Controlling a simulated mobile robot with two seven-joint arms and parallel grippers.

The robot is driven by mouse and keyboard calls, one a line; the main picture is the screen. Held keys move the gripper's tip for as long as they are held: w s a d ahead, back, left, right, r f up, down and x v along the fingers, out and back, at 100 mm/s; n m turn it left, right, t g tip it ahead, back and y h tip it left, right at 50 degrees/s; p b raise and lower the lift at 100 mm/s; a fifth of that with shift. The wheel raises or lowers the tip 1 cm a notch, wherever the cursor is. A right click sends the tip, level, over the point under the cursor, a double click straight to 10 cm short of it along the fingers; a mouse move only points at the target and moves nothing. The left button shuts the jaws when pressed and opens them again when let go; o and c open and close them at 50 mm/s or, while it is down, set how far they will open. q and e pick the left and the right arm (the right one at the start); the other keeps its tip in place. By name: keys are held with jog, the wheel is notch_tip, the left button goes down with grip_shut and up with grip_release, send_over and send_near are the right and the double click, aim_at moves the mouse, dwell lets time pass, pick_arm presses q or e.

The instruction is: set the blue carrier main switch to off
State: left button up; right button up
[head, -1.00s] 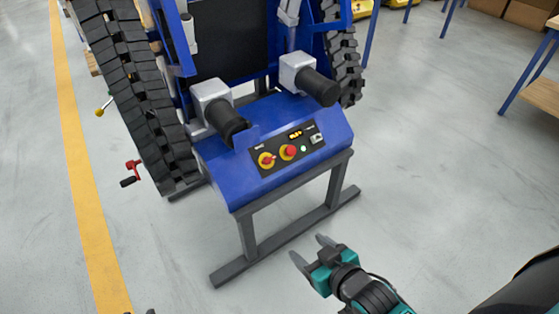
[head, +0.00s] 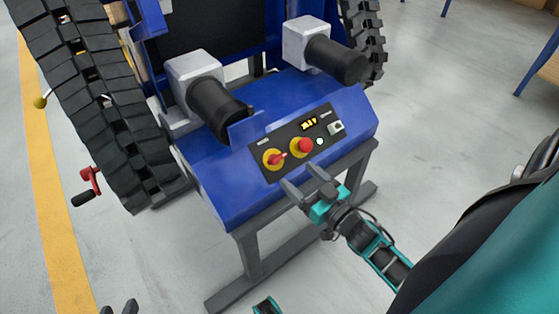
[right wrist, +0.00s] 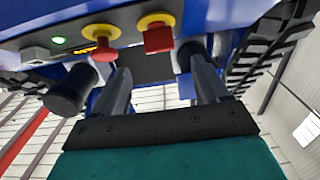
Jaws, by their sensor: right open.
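The blue carrier (head: 222,190) stands in front of me, with a dark panel on its sloped front. The main switch (head: 274,159), a red handle on a yellow disc, is at the panel's left end. It also shows in the right wrist view (right wrist: 158,38); I cannot read its marked position. My right gripper (head: 304,177) is open and empty, just below and in front of the panel, apart from the switch. Its two fingers show in the right wrist view (right wrist: 160,72), with the switch beyond the gap. My left gripper (head: 120,308) barely shows at the bottom edge.
Beside the switch are a red push button (head: 304,146) on yellow, a lit display (head: 309,124), a green lamp (head: 319,141) and a small grey switch (head: 336,128). Two black cylinders (head: 215,110) jut above the panel. A red crank (head: 90,182) sticks out left.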

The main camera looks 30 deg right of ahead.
aim_at(280, 157)
jog(key=w, duration=0.2)
jog(key=w+b, duration=0.1)
jog(key=w, duration=0.4)
jog(key=shift+w+a+f+b, duration=0.1)
jog(key=shift+w+a+b, duration=0.2)
jog(key=shift+w+b, duration=0.1)
jog(key=shift+w, duration=0.3)
pick_arm(q)
jog(key=shift+w+d+f+h, duration=0.25)
jog(key=shift+d+h, duration=0.05)
jog(key=shift+d, duration=0.15)
pick_arm(e)
jog(key=shift+w, duration=0.2)
jog(key=c, duration=1)
pick_arm(q)
jog(key=shift+a+f, duration=0.1)
jog(key=shift+f, duration=0.05)
pick_arm(e)
jog(key=shift+o, duration=0.2)
